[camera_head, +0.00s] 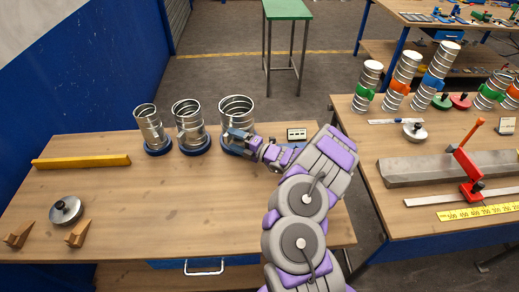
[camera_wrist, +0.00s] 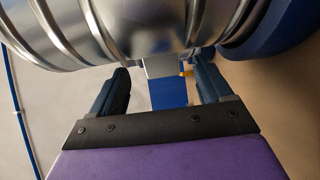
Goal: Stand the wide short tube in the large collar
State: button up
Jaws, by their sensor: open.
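The wide short tube (camera_head: 236,106) is a ribbed silver duct, the widest of three in the head view. It stands upright, its lower end at the large blue collar (camera_head: 229,151), and appears to sit in it; the exact seating is hidden. In the wrist view the tube (camera_wrist: 140,22) fills the top and the blue collar (camera_wrist: 275,28) is at upper right. My gripper (camera_head: 243,139) is at the tube's near right side, low down. Its jaws (camera_wrist: 162,70) are open, with a small silver and blue piece (camera_wrist: 165,82) between them, apart from both fingers.
Two narrower silver tubes (camera_head: 149,127) (camera_head: 189,122) stand in blue collars to the left. A yellow bar (camera_head: 81,162), a round metal lid (camera_head: 66,210) and wooden wedges (camera_head: 78,233) lie farther left. The table's front middle is clear. A second bench (camera_head: 400,145) stands right.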

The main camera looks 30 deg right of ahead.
jog(key=p+v, duration=0.2)
jog(key=v, duration=1.2)
